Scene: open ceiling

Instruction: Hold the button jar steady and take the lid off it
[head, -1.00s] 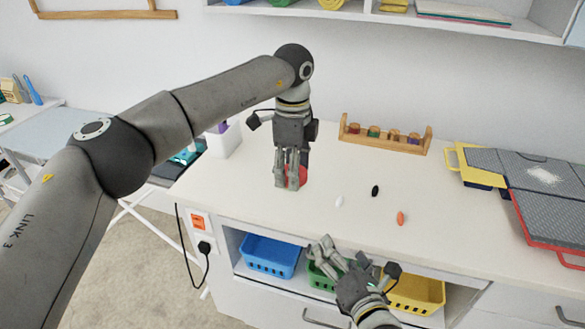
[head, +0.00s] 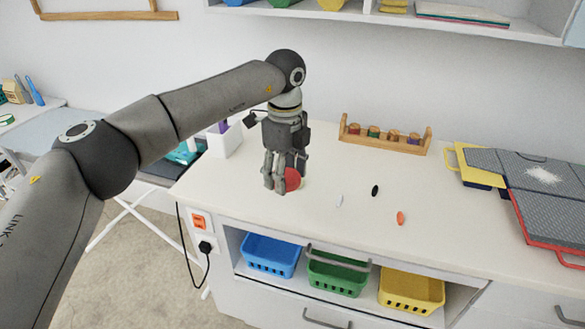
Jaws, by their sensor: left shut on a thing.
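A red rounded thing (head: 293,180) shows at the fingers of my left gripper (head: 276,187), low over the left part of the white worktop. The gripper points down and is shut on it. The fingers hide much of the red thing, so I cannot tell whether it is the button jar, its lid or both. I also cannot tell whether it touches the worktop. No other jar shows. My right gripper is out of view.
Small oval pieces lie to the right on the worktop (head: 330,228): white (head: 339,201), black (head: 375,191) and orange (head: 400,218). A wooden rack (head: 385,148) stands behind. Grey-topped trays (head: 545,185) fill the right side. Blue, green and yellow baskets (head: 270,254) sit below.

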